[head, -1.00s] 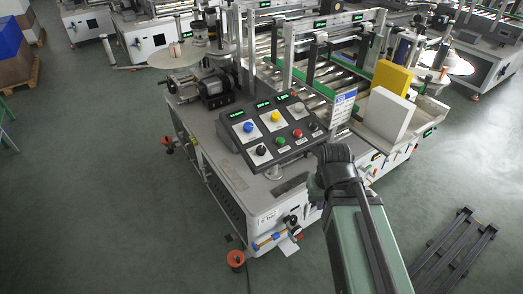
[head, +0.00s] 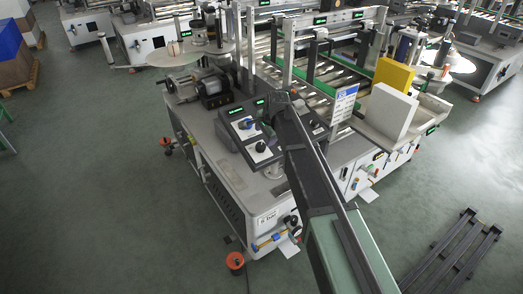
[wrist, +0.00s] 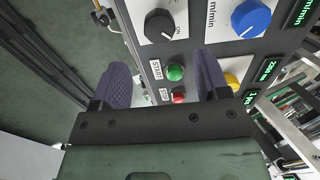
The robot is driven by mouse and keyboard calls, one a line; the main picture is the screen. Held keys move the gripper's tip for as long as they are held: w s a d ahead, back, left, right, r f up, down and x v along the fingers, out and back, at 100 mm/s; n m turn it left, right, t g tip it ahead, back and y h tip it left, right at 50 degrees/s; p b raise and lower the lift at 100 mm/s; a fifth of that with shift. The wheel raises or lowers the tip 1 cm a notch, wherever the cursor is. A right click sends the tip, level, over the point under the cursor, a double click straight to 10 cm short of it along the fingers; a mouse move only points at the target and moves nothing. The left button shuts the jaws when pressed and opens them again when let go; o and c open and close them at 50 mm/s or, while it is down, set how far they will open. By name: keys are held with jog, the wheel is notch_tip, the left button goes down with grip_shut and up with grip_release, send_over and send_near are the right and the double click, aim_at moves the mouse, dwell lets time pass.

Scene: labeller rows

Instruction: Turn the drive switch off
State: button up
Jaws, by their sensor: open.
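The drive switch, a black rotary knob on a white plate, is at the top of the wrist view (wrist: 159,26), with "ON" printed beside it. In the head view a black knob (head: 261,147), likely the same one, sits at the front left of the control panel (head: 232,132). I cannot tell its setting for sure. My gripper (wrist: 163,60) is open and empty, its two purple-grey fingers apart over the panel and below the knob in the wrist view. In the head view my arm hides the fingertips and much of the panel.
A green START button (wrist: 176,72) and a red button (wrist: 179,97) show between my fingers. A blue knob (wrist: 251,18) is right of the switch; a yellow knob (wrist: 232,80) is close to the right finger. A sign (head: 344,103) stands right of the panel.

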aim_at(261, 146)
jog(key=b+x, duration=0.6)
jog(key=x, duration=0.2)
jog(key=shift+f, duration=0.3)
jog(key=shift+r, duration=0.2)
jog(key=shift+c, duration=0.5)
jog(key=c, duration=0.8)
jog(key=shift+c, duration=0.2)
